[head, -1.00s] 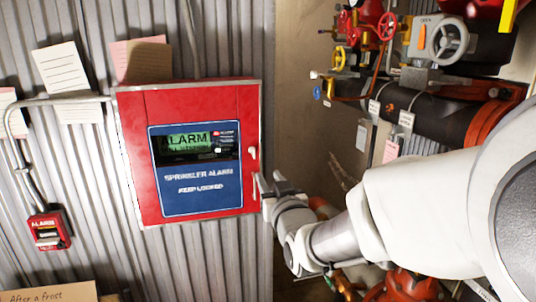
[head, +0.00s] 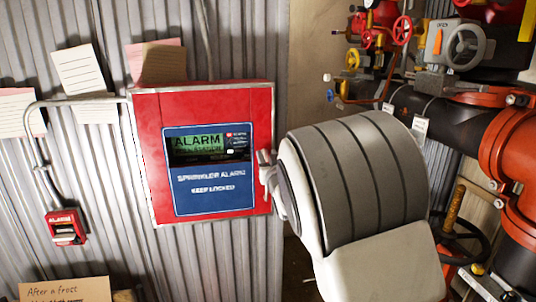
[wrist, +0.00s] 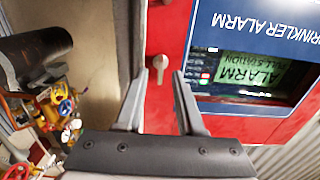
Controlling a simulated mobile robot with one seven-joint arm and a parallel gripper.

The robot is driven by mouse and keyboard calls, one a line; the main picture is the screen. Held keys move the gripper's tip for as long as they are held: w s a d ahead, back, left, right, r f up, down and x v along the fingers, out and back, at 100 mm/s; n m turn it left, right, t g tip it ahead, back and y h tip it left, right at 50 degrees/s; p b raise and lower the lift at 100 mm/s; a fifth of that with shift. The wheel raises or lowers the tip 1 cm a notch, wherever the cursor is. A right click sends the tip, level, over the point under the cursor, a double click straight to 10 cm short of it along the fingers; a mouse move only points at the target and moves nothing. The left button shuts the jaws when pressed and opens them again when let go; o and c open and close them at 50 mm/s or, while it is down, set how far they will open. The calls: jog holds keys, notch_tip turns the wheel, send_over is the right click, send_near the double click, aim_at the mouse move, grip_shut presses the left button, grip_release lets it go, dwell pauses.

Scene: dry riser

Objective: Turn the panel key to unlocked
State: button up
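The red alarm panel (head: 148,150) is shut, with a blue front plate (head: 214,190) and a lit screen reading ALARM. In the wrist view the panel (wrist: 166,30) appears upside down. A small pale key-like lever (wrist: 160,66) stands on its red edge strip, round end up and stem pointing down in that picture. My gripper (wrist: 161,78) is open, its two fingers on either side of the lever; contact cannot be told. In the head view my gripper (head: 265,170) is at the panel's right edge, and my arm hides the lever.
Pipes with valves (head: 465,45) fill the right side, close to my arm. A small red alarm box (head: 65,228) hangs at the lower left. Paper notes (head: 78,70) and a conduit are on the corrugated wall. A cardboard sign (head: 68,290) is at the bottom left.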

jog(key=shift+w+a, duration=0.1)
jog(key=shift+w, duration=0.4)
grip_shut()
